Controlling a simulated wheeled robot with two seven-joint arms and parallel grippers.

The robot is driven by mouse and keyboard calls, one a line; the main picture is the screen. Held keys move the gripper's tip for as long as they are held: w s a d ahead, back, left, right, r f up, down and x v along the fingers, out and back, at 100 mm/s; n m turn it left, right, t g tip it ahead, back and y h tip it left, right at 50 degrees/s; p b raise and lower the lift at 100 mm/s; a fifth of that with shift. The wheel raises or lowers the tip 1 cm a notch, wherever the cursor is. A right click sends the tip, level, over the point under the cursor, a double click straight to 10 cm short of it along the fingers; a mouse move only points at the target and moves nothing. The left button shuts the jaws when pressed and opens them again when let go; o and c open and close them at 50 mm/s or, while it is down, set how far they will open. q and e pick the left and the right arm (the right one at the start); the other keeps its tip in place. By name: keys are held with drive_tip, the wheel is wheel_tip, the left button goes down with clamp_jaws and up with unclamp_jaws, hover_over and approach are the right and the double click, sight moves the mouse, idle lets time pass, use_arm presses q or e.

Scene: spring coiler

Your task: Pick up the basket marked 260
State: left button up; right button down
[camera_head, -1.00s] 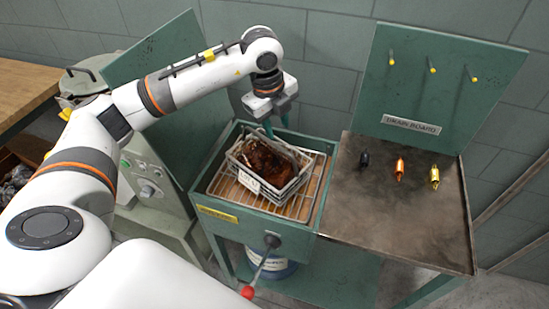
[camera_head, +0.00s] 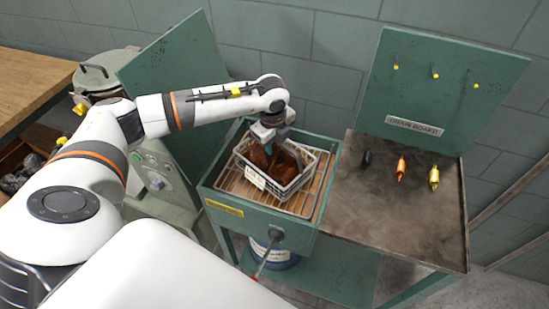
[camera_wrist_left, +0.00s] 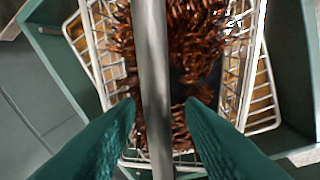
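A grey wire basket (camera_head: 298,182) full of coppery coiled pieces sits on the rack in the green bench box. A pale tag (camera_head: 253,176) hangs on its front side; I cannot read its marking clearly. My left gripper (camera_head: 270,146) is over the basket, pointing down. In the left wrist view, the green fingers of this gripper (camera_wrist_left: 161,102) are apart, one on each side of a grey metal bar (camera_wrist_left: 153,60) that crosses above the basket (camera_wrist_left: 104,92). A gap shows between fingers and bar. My right gripper is not in view.
The green box (camera_head: 262,225) has a raised lid behind it and a lever at its front. A machine with dials (camera_head: 158,180) stands at left.

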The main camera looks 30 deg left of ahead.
use_arm(q)
drive_tip(key=shift+f, duration=0.3)
clamp_jaws()
drive_tip(key=shift+w+r, duration=0.1)
drive_tip(key=shift+r, duration=0.05)
idle(1.1)
